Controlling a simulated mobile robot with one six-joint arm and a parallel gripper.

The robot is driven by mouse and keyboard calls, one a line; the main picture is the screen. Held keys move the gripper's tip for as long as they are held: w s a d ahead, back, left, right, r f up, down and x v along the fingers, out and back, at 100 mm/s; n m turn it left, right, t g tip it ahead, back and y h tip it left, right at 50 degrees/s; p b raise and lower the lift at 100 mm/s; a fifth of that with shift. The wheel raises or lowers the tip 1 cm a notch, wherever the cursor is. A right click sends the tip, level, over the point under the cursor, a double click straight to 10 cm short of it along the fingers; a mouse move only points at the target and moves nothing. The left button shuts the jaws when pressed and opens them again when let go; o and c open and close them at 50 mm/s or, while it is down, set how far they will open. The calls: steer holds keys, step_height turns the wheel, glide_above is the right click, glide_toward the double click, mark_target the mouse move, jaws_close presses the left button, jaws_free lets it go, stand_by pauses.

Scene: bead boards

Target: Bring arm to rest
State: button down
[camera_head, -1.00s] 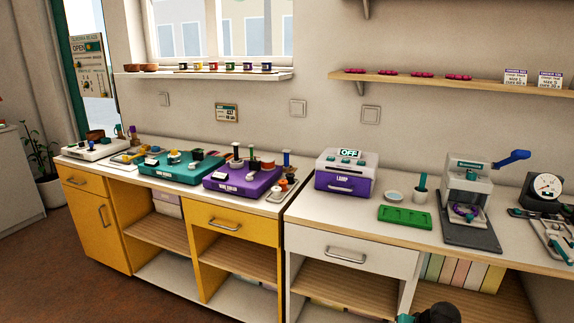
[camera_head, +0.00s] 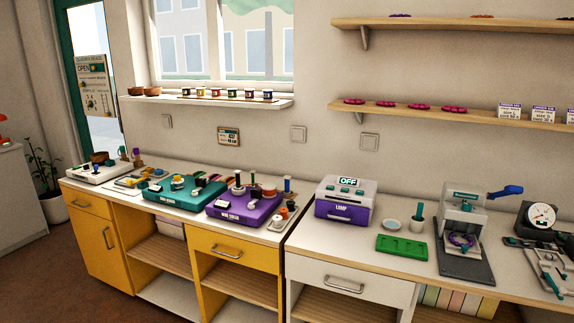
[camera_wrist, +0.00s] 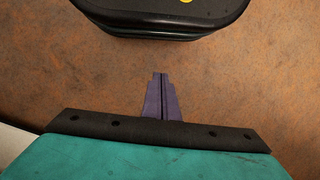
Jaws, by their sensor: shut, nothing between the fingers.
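My gripper (camera_wrist: 161,92) shows in the wrist view, with its two purple fingers pressed together and nothing between them. It points over the brown floor (camera_wrist: 75,75), and the fingers touch nothing. The black rounded edge of my own base (camera_wrist: 160,32) lies ahead of the fingertips at the top of that view. In the head view neither my arm nor my gripper shows.
A workbench runs along the wall with a teal machine (camera_head: 178,190), a purple machine (camera_head: 243,205), a lamp box (camera_head: 345,198), a green tray (camera_head: 402,247) and a press (camera_head: 463,235). Wall shelves (camera_head: 470,110) hang above. Brown floor (camera_head: 60,280) is open at the lower left.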

steer(key=s+a+f+n+g+h+p, duration=0.1)
steer(key=s+a+g+p, duration=0.1)
steer(key=s, duration=0.8)
steer(key=shift+f, duration=0.15)
